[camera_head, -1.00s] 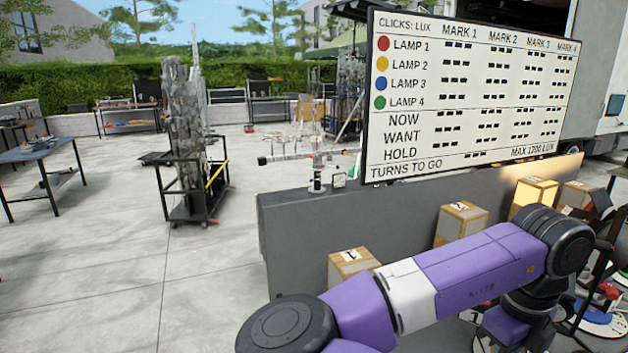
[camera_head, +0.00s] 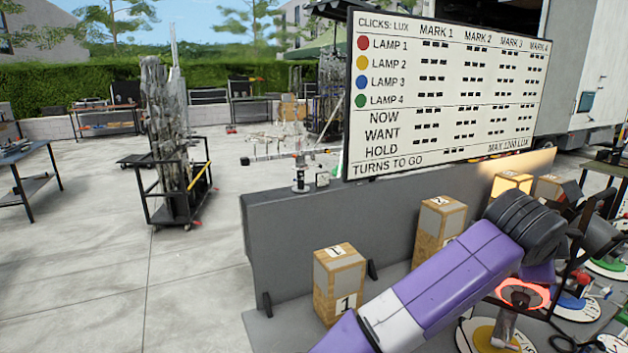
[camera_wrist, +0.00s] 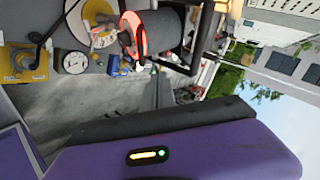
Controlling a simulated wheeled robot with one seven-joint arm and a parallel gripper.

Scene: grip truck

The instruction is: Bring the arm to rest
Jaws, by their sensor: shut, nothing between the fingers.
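My purple and white arm (camera_head: 455,275) reaches across the lower right of the head view, with its dark joint raised at the right. My gripper (camera_head: 504,328) hangs below a glowing red-orange ring, over the bench beside a yellow-rimmed dial. Its fingers are small and partly hidden, and they appear together with nothing held. In the wrist view, the glowing ring sits on a dark cylinder at the top, and a purple link of mine fills the bottom.
A lamp board (camera_head: 445,95) stands behind a low grey wall (camera_head: 290,235). Numbered boxes (camera_head: 338,285) stand in front of the wall. Several coloured dials, including a blue one (camera_head: 577,306), crowd the bench at the right. A black cart (camera_head: 180,195) stands on open paving at the left.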

